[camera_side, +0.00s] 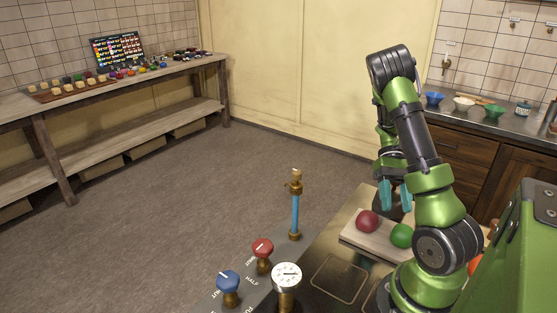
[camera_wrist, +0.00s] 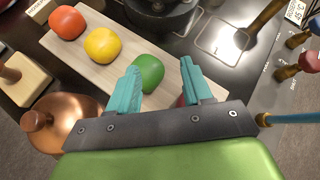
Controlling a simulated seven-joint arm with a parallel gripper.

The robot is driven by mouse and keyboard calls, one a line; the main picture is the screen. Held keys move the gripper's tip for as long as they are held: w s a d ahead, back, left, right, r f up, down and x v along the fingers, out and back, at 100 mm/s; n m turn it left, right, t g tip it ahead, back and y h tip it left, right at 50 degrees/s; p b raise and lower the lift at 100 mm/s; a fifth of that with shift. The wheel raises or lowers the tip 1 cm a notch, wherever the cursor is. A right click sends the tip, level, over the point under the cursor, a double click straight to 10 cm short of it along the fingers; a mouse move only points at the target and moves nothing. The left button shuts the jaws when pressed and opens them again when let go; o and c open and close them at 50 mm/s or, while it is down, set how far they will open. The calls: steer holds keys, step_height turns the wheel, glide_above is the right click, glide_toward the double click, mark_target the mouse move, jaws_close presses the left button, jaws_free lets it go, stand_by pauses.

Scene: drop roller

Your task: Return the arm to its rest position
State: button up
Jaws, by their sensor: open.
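My green arm stands at the right in the side view. My gripper (camera_side: 395,193) points down with its two teal fingers apart and nothing between them, above the cutting board (camera_side: 351,236). In the wrist view my gripper (camera_wrist: 160,70) is also open, with the green ball (camera_wrist: 149,73) in the picture between its fingers. I cannot tell the exact height above the ball. The arm hides part of the board in the side view.
A dark red ball (camera_side: 367,221) lies on the board, with a yellow ball (camera_wrist: 103,45) and an orange-red ball (camera_wrist: 67,22). A copper pot (camera_wrist: 70,115) and a dark pan (camera_wrist: 160,14) flank it. Gauge (camera_side: 286,276), blue knob (camera_side: 228,282), red knob (camera_side: 263,248) and blue-handled tap (camera_side: 295,215) stand in front.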

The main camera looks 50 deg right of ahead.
steer(key=w+a+t+h, duration=0.1)
steer(key=w, duration=0.1)
steer(key=w+a+r+h, duration=0.1)
steer(key=w+a+h, duration=0.1)
steer(key=w+a+r+t+h, duration=0.1)
steer(key=w+a, duration=0.1)
steer(key=shift+w+a+n+t+h, duration=0.2)
steer(key=shift+n+t+h, duration=0.1)
steer(key=shift+n, duration=0.1)
steer(key=w+a+r+n+t+h, duration=0.1)
steer(key=w+a+r+n+t, duration=0.1)
steer(key=a+r+t, duration=0.3)
steer(key=w+a+r+n+t+h, duration=0.1)
steer(key=w+a+r+n+t, duration=0.1)
steer(key=a+r+t, duration=0.3)
steer(key=a+r, duration=0.3)
steer(key=a, duration=0.4)
steer(key=shift+w+a+r, duration=0.2)
steer(key=shift+a+r, duration=0.15)
steer(key=shift+a, duration=0.05)
